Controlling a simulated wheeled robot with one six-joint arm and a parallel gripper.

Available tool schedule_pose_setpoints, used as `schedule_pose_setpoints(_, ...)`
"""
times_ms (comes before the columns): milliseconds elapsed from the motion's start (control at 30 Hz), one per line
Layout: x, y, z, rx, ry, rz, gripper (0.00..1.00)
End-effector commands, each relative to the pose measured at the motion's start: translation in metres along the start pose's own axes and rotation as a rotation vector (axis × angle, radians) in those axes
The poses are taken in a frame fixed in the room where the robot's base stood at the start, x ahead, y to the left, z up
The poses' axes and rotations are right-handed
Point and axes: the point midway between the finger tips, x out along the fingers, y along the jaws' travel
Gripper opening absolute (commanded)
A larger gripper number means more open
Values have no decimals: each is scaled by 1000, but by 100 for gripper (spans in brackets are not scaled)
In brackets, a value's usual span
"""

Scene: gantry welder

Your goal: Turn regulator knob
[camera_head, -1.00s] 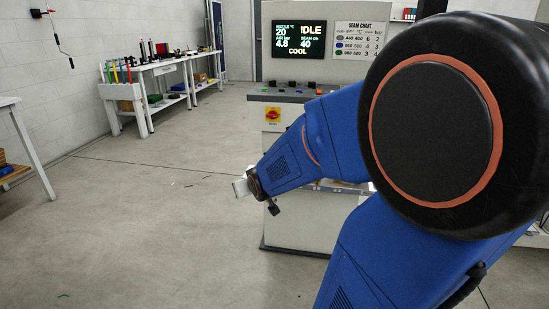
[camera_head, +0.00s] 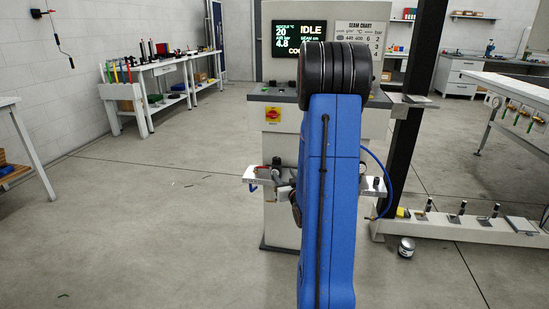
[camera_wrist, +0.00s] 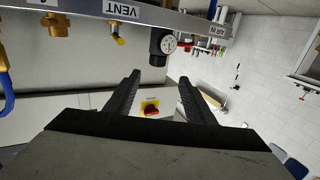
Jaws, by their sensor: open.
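The regulator (camera_wrist: 162,45) shows in the wrist view as a dark body with a round white gauge dial, mounted on a grey rail. The rail's labels read "VENT" and, upside down near the right end, what looks like "AIR IN". I cannot clearly tell the knob from the rest of the dark body. My gripper (camera_wrist: 160,77) is open and empty, its two black fingers pointing toward the regulator, which lies just beyond the fingertips and seems apart from them.
A cabinet bears a red rotary switch on a yellow plate (camera_head: 272,114), also seen between the fingers in the wrist view (camera_wrist: 151,108). A black post (camera_head: 412,110) stands right.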

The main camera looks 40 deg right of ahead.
Motion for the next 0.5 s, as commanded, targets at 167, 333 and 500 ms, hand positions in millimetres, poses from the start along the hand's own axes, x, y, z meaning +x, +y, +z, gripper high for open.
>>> schedule_pose_setpoints(167,4,6,2,5,19,3,49)
schedule_pose_setpoints(333,22,5,1,5,20,1,49)
schedule_pose_setpoints(500,52,5,1,5,19,2,49)
